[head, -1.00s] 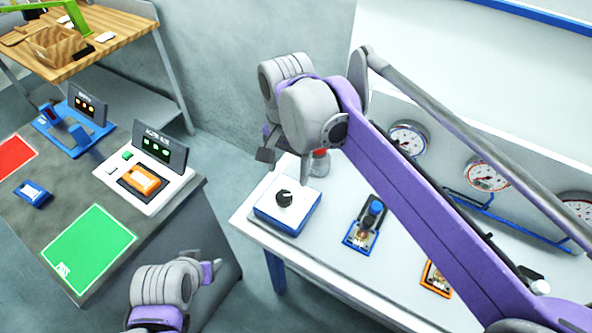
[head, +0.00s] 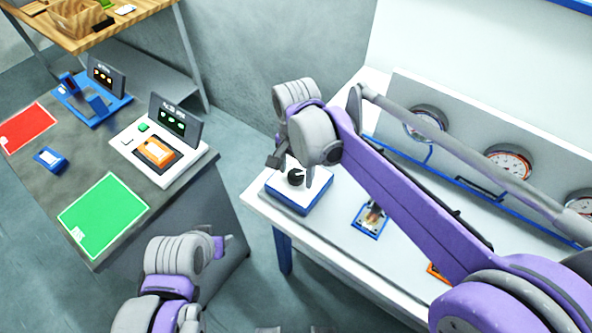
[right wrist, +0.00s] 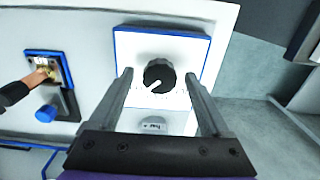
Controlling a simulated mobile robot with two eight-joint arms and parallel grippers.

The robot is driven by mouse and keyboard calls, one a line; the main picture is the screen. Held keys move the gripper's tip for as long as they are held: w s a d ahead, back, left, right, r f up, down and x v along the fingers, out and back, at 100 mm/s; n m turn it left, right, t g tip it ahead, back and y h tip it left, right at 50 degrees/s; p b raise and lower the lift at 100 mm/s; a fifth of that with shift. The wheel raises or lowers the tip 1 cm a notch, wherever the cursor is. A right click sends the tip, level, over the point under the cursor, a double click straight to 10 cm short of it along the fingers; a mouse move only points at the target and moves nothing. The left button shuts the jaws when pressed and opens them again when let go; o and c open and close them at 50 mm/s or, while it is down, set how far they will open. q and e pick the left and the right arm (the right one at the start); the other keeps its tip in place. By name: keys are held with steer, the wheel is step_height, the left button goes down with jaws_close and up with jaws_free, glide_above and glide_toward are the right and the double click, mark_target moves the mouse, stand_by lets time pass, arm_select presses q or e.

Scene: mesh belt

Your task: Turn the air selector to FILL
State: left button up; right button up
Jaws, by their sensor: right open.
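The air selector (head: 301,201) is a white box with blue sides and a black round knob (head: 295,177), near the left end of the white bench. My right gripper (head: 291,168) is open above the box. In the right wrist view the knob (right wrist: 159,75) appears between the fingertips, with no visible contact; the depth gap is hard to judge. The knob's white pointer line slants to lower left. A small label (right wrist: 154,125) below it is too blurred to read. My left gripper (head: 222,245) is low, away from the bench; its jaws are unclear.
Gauges (head: 425,124) line the panel behind. A dark table on the left holds a green mat (head: 103,215), a red mat (head: 27,127) and a white device (head: 190,167).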

jaws_close()
stand_by(0.4)
steer(key=shift+n, duration=0.3)
steer(key=n, duration=0.3)
steer(key=shift+n, duration=0.3)
steer(key=n, duration=0.4)
steer(key=shift+n+b, duration=0.3)
steer(key=n, duration=0.4)
steer(key=shift+n, duration=2.5)
